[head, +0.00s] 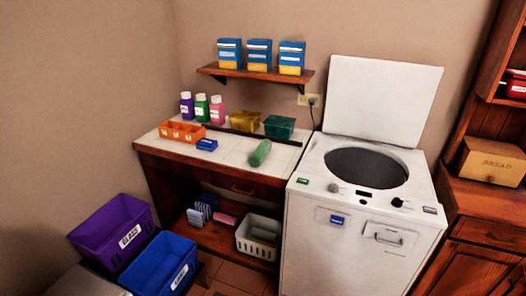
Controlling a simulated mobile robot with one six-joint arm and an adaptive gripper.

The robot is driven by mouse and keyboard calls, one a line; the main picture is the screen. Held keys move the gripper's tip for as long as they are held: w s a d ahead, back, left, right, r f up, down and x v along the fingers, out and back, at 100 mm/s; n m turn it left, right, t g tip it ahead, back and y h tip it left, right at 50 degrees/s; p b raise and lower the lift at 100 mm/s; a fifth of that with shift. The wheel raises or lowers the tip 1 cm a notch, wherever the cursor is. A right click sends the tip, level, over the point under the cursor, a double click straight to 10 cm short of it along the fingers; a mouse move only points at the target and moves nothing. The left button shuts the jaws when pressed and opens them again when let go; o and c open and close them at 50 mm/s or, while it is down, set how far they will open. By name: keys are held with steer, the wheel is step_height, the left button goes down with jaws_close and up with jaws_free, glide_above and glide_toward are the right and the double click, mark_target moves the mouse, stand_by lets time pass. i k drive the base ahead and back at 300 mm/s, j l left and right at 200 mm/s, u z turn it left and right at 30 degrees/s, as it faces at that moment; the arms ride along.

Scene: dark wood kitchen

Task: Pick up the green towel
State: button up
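A light green rolled item (260,153), which looks like the green towel, lies on the white tiled counter (235,158) near its right front edge. It lies at a slant and its whole upper side shows. The washer (295,215) stands close to its right. My gripper is not in view.
The washer's lid (383,100) is raised. Behind the towel stand a dark green box (279,127) and a yellow box (245,121). Several bottles, an orange tray (181,133) and a small blue item (207,145) are to the left. Purple (112,230) and blue (160,262) bins stand lower left.

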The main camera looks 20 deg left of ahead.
mark_target(258, 157)
steer(key=i+j+z, duration=0.25)
steer(key=i+j, duration=0.2)
steer(key=j, duration=0.3)
steer(key=i+j+z, duration=0.15)
steer(key=j, duration=0.3)
steer(key=i+j+z, duration=0.15)
steer(key=j, duration=0.3)
steer(key=i+j+z, duration=0.1)
steer(key=i+j, duration=0.15)
steer(key=j, duration=0.2)
steer(key=i+j+z, duration=0.15)
steer(key=j, duration=0.3)
steer(key=i+j+z, duration=0.1)
steer(key=j, duration=0.4)
steer(key=i+j+z, duration=0.15)
steer(key=j, duration=0.35)
